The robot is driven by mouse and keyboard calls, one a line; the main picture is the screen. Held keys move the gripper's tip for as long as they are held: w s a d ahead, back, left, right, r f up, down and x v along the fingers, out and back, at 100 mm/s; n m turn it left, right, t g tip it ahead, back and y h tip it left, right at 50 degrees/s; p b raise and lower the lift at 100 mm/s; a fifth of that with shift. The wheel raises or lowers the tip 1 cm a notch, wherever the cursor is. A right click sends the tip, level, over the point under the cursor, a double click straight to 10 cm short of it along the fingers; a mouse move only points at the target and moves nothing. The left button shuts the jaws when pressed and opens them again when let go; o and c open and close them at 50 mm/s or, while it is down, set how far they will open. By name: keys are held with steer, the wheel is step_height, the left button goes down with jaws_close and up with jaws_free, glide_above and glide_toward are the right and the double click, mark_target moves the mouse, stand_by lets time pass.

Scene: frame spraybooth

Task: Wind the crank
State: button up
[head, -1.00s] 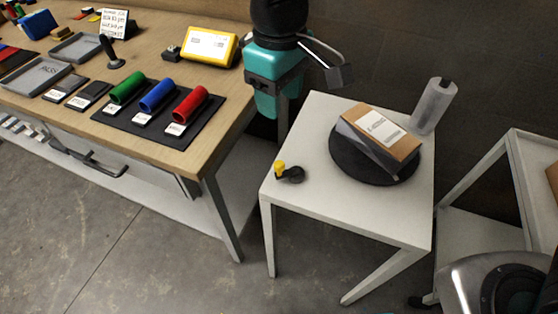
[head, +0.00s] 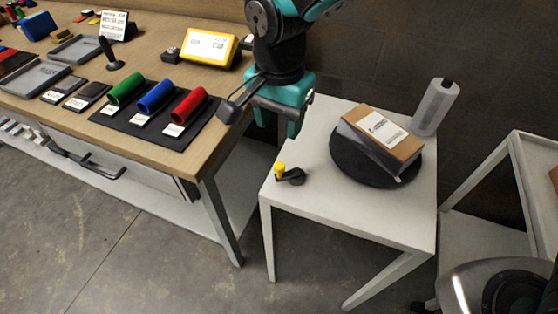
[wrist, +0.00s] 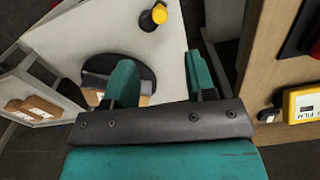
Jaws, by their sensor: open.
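The crank (head: 293,179) is a small black arm with an upright yellow knob (head: 280,169), at the left front edge of the white table (head: 300,210). In the wrist view the yellow knob (wrist: 159,14) is at the top, beyond my fingertips, with part of the black crank (wrist: 147,21) beside it. My teal gripper (head: 278,124) is above the table's back left corner, behind the crank and apart from it. In the wrist view my gripper (wrist: 160,75) has its two fingers spread with nothing between them.
A black round turntable (head: 347,165) carries a cardboard box (head: 390,142) with a white label. A grey cylinder (head: 435,107) stands behind it. The wooden bench (head: 170,160) on the left holds red, blue and green tubes and a yellow box (head: 209,46). The table's front is clear.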

mark_target(280, 166)
step_height(280, 166, down, 12)
steer(key=shift+r, duration=0.1)
steer(key=c, duration=0.9)
steer(key=shift+s+n, duration=0.1)
steer(key=shift+n, duration=0.3)
